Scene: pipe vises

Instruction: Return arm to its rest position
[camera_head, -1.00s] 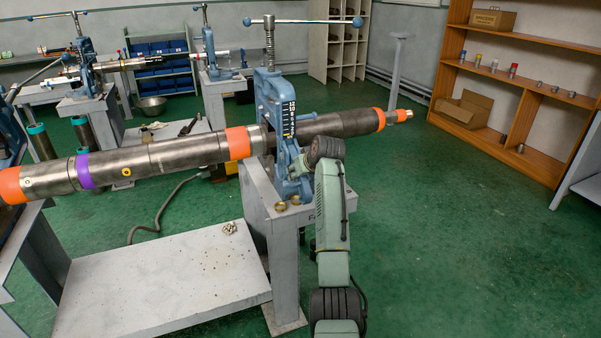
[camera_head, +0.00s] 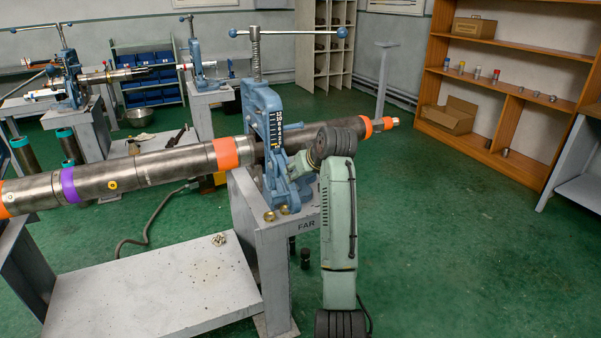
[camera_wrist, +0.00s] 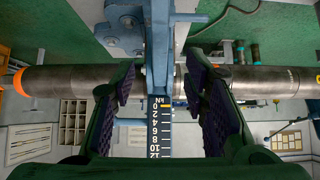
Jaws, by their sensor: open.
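My gripper (camera_wrist: 161,80) is open in the wrist view, with a dark pad on either side and nothing gripped. The blue frame of a pipe vise (camera_wrist: 157,50) and its black and white scale (camera_wrist: 159,130) show between the fingers, apparently beyond them. My pale green arm (camera_head: 338,235) rises in the head view up to the vise (camera_head: 262,120), beside its right side. The gripper itself is mostly hidden there behind the arm's dark wrist joint. A long steel pipe (camera_head: 135,172) with orange and purple bands passes through the vise.
The vise stands on a grey stand (camera_head: 258,225) marked FAR, with small brass pieces (camera_head: 269,216) on it. A low grey platform (camera_head: 150,285) lies at left. Wooden shelves (camera_head: 505,90) stand at right. The green floor (camera_head: 450,240) right of my arm is clear.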

